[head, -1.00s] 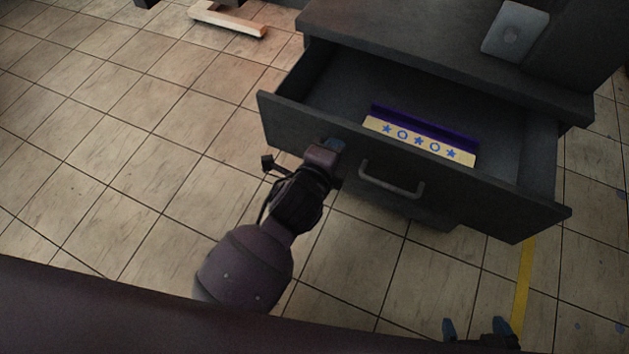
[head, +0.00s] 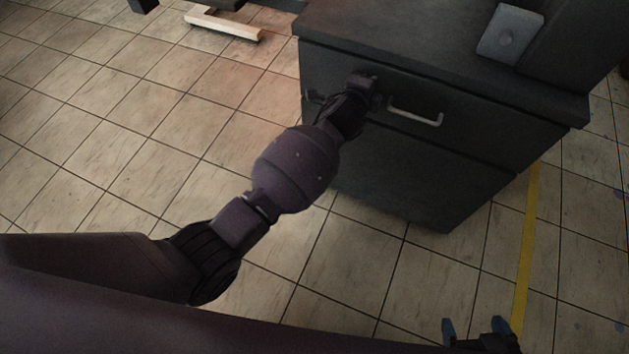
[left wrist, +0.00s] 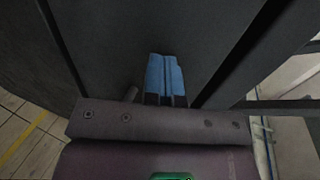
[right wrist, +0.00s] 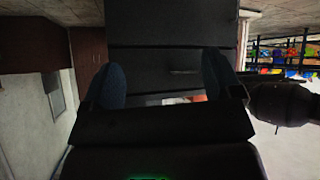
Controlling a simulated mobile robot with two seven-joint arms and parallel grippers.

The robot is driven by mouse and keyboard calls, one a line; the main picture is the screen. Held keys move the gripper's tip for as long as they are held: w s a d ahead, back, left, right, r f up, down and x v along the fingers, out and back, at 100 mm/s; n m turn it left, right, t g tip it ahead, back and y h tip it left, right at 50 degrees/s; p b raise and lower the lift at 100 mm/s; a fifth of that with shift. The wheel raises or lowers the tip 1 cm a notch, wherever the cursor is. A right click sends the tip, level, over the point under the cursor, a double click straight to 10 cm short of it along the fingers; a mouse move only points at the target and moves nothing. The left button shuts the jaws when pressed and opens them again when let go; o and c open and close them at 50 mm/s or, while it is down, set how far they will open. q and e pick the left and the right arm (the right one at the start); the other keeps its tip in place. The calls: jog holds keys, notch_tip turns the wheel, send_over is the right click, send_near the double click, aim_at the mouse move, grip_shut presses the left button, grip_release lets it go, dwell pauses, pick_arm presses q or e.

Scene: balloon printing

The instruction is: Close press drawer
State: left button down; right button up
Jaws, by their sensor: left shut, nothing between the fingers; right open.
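The press drawer (head: 470,122) is a dark grey front with a light metal handle (head: 415,115), set in a dark cabinet (head: 430,190). Its front now sits about flush with the cabinet, and its inside is hidden. My left gripper (head: 374,84) is at the drawer front, left of the handle. In the left wrist view its blue fingers (left wrist: 166,76) are together and empty, pointing at a dark surface. My right gripper (head: 477,328) is at the bottom edge of the head view, open and empty. Its spread blue fingers show in the right wrist view (right wrist: 165,82), facing the cabinet.
A grey plate-like box (head: 510,32) is on top of the cabinet at the right. A light wooden piece (head: 223,24) lies on the tiled floor behind left. A yellow floor line (head: 527,240) runs right of the cabinet. The floor at left is clear.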

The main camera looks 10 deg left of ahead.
pick_arm(q)
jog(key=shift+w+r, duration=0.2)
jog(key=shift+r, duration=0.05)
pick_arm(e)
jog(key=shift+s, duration=0.25)
pick_arm(q)
jog(key=shift+r, duration=0.1)
pick_arm(e)
jog(key=shift+s, duration=0.1)
pick_arm(q)
jog(key=shift+r, duration=0.15)
jog(key=f+p+v, duration=0.1)
jog(key=p+v, duration=0.3)
jog(key=v, duration=0.7)
pick_arm(e)
jog(key=shift+s+d+r+m, duration=0.15)
jog(key=shift+r+m, duration=0.05)
jog(key=shift+r, duration=0.25)
jog(key=shift+s+d+r+m, duration=0.15)
jog(key=shift+r+m, duration=0.05)
jog(key=shift+r, duration=0.2)
